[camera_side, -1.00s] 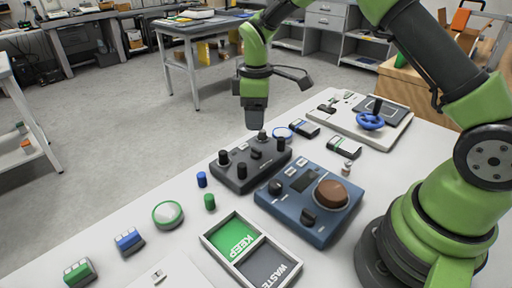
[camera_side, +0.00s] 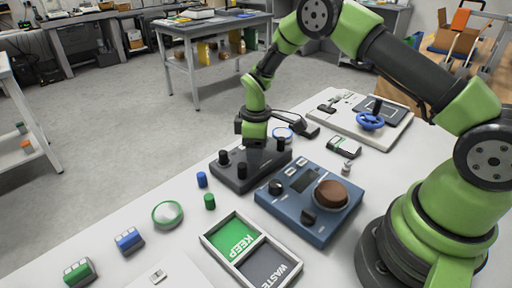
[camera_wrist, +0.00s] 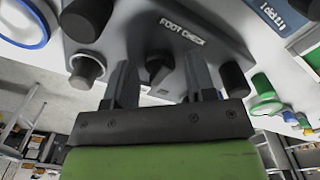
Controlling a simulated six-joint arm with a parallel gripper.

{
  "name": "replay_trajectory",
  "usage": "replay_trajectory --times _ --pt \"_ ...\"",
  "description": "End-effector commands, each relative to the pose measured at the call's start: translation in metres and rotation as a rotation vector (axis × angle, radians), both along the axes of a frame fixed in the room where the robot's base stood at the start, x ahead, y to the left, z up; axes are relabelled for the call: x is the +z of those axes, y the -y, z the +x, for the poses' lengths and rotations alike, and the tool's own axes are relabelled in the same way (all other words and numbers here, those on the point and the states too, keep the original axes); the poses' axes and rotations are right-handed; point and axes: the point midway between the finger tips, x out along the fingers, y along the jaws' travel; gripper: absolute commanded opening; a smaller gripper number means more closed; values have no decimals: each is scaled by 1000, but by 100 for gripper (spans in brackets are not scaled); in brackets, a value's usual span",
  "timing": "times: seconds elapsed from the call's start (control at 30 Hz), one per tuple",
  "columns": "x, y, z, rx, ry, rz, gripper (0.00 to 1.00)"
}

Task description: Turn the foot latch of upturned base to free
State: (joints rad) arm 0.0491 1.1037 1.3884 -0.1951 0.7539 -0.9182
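The upturned base is a dark grey box (camera_side: 231,183) with upright black feet, left of the blue box in the side view. In the wrist view its sloped face (camera_wrist: 215,50) reads "FOOT CHECK". The foot latch (camera_wrist: 157,67) is a small dark knob in its middle, below the label. My gripper (camera_wrist: 162,72) is open, with one finger on each side of the latch in that view; contact cannot be told. In the side view my gripper (camera_side: 256,155) points down over the base and hides the latch.
A blue box (camera_side: 322,217) with a brown dome stands close on the right. KEEP and WASTE trays (camera_side: 236,264) lie in front. Small blue (camera_side: 202,180) and green (camera_side: 210,202) cylinders stand left of the base. A white panel with a blue handwheel (camera_side: 370,121) is behind right.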

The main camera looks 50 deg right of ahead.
Motion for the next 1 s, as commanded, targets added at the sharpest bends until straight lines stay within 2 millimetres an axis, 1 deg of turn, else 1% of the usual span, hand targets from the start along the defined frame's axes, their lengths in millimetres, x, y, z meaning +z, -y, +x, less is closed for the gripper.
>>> replay_trajectory --times 0.03,0.07,0.1,0.17,0.2,0.4,0.57,0.77,1.0 --pt "0 0 0 0 0 0 38" --pt "0 0 0 0 0 0 31" --pt "0 0 0 0 0 0 22" --pt "0 0 0 0 0 0 8" --pt "0 0 0 0 0 0 7" --pt "0 0 0 -12 0 0 7" --pt "0 0 0 -59 -1 -1 7" --pt "1 0 0 -185 -1 0 7" --pt "1 0 0 -404 -1 0 7"
